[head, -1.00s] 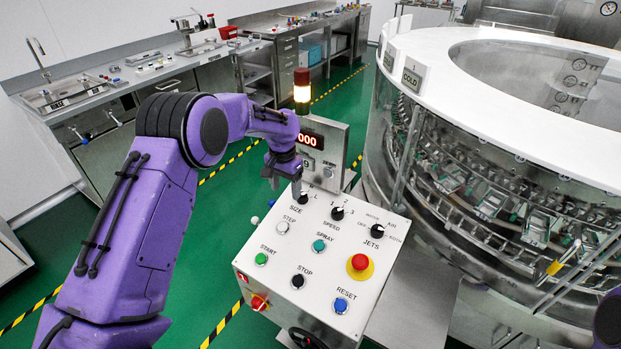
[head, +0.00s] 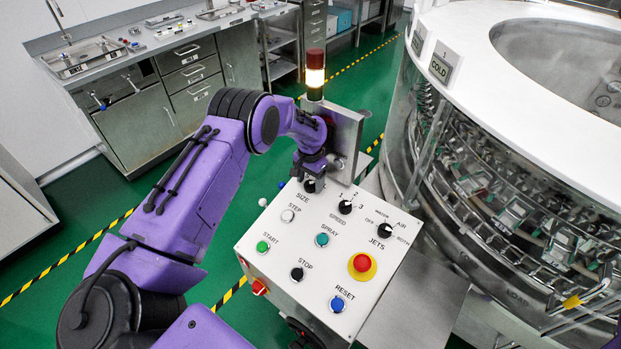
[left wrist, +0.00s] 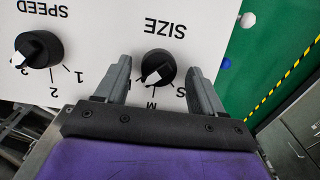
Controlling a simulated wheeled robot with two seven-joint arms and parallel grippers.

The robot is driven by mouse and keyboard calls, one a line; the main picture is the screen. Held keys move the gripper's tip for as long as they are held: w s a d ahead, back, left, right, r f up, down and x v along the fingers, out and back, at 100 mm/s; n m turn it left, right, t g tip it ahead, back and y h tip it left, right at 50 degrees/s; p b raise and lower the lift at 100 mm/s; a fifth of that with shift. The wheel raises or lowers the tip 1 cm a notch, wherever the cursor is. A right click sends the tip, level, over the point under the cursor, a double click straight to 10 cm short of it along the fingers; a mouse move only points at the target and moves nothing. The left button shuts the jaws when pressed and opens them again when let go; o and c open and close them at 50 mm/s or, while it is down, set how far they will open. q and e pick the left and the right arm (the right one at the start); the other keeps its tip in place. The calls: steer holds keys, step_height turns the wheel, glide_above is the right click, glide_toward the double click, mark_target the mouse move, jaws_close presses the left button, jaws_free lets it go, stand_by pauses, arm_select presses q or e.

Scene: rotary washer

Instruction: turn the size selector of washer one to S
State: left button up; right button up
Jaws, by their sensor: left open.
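The SIZE selector (left wrist: 158,68) is a black round knob with a white pointer on the white control panel (head: 290,245). In the left wrist view the panel appears upside down. The pointer faces down the picture and slightly left, roughly toward the M mark (left wrist: 151,105). The S mark (left wrist: 181,91) is to the right of M, beside a finger. The L mark is not visible there. My left gripper (left wrist: 158,70) is open, with one finger on each side of the knob; I cannot tell if either touches it. In the head view my left gripper (head: 309,170) covers part of the knob.
The SPEED knob (head: 346,207) and JETS knob (head: 385,230) are to the right on the panel. A red emergency button (head: 361,264) is lower. A light tower (head: 315,75) and display box (head: 345,135) stand behind the gripper. The round washer (head: 480,160) is at the right.

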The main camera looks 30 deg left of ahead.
arm_select(q)
steer(key=shift+s+f, duration=0.15)
steer(key=c, duration=1)
steer(key=shift+c, duration=0.2)
steer(key=n+b, duration=0.1)
steer(key=n, duration=0.1)
steer(key=shift+f+n+h, duration=0.1)
steer(key=shift+n+h, duration=0.3)
steer(key=n+h, duration=0.1)
steer(key=n, duration=0.3)
steer(key=shift+a, duration=0.15)
steer(key=n+t+h, duration=0.1)
steer(key=n, duration=0.4)
steer(key=shift+a+n, duration=0.1)
steer(key=shift+n, duration=0.3)
steer(key=n, duration=0.2)
steer(key=n+t+p, duration=0.1)
steer(key=n, duration=0.1)
steer(key=shift+s+n+t, duration=0.15)
steer(key=shift+n+t, duration=0.15)
steer(key=shift+n, duration=0.1)
steer(key=shift+h, duration=0.3)
